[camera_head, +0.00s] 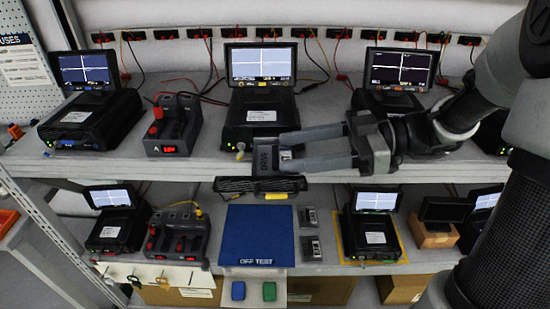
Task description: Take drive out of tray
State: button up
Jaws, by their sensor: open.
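My gripper (284,151) reaches in from the right at the front of the upper shelf. Its two long grey fingers are apart, pointing left. A small grey drive-like piece with a pale label (287,156) shows between the fingertips; whether they touch it I cannot tell. A dark grey block with pale lettering (265,162) is just left of the fingertips. Below them a black slotted tray (240,185) with a yellow tag sticks out at the shelf front, under the middle tester (261,115). The fingers partly hide the tray's contents.
The lower shelf holds a blue mat (257,230) reading "OFF TEST", with two small labelled drives (309,217) (311,247) to its right. Testers with lit screens stand either side (117,220) (372,225). A two-slot unit (173,125) stands left on the upper shelf.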

jog(key=shift+a+f, duration=0.15)
jog(key=shift+a, duration=0.55)
jog(key=c, duration=0.8)
jog(key=shift+c, duration=0.2)
